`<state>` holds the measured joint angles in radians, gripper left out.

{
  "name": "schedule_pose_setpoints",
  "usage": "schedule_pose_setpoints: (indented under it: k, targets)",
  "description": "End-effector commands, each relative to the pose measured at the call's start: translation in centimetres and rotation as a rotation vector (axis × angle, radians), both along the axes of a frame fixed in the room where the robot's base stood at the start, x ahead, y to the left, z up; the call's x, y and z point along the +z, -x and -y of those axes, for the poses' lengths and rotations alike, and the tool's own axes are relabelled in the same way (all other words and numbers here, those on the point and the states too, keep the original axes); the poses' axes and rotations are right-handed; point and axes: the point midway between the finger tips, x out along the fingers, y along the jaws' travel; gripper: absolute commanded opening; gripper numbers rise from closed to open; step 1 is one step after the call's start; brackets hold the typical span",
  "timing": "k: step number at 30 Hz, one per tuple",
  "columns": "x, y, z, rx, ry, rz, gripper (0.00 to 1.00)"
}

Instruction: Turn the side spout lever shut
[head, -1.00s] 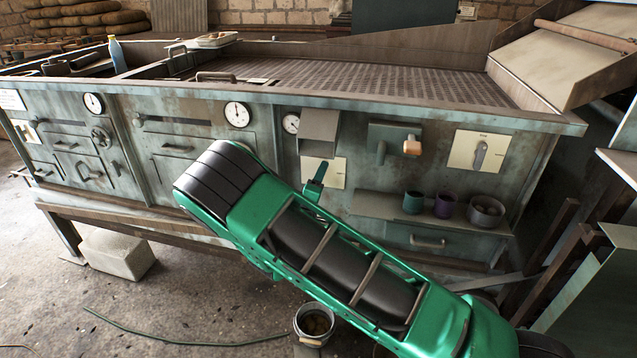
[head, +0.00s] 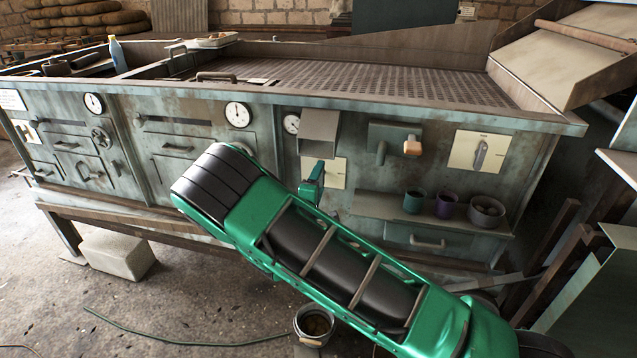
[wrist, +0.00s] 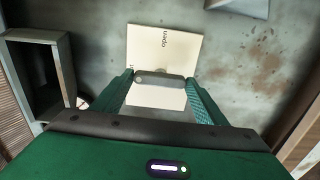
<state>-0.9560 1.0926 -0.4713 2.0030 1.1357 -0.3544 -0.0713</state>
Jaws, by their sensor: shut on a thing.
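The side spout lever (wrist: 160,78) is a grey rounded bar between my green fingers in the wrist view. It lies across a cream plate (wrist: 165,45) that has the word "open" near its top and a partly hidden word at its left edge. My gripper (wrist: 160,82) is shut on the lever, with a finger at each end of it. In the head view my gripper (head: 314,184) is in front of the same plate (head: 336,172), below the box-shaped spout (head: 320,132). My arm hides the lever there.
To the right are a tap with an orange knob (head: 412,146) and another lever plate (head: 479,152). Several cups, one of them purple (head: 446,205), stand on a shelf below. A bucket (head: 314,322) is on the floor under my arm. The spout box (wrist: 38,80) is close on the left in the wrist view.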

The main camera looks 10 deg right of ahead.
Motion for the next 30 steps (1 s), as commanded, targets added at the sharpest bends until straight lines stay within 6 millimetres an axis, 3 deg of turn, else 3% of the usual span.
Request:
schedule_pose_setpoints:
  k: [1, 3, 14, 30]
  targets:
    - [-0.3, 0.0, -0.6, 0.011, -0.006, -0.005, 0.73]
    - [-0.3, 0.0, -0.5, 0.009, -0.004, -0.004, 0.85]
    - [-0.1, 0.4, -0.4, 0.004, -0.002, -0.002, 0.85]
    - [-0.2, 8.1, -4.3, 0.006, -0.001, -0.004, 0.85]
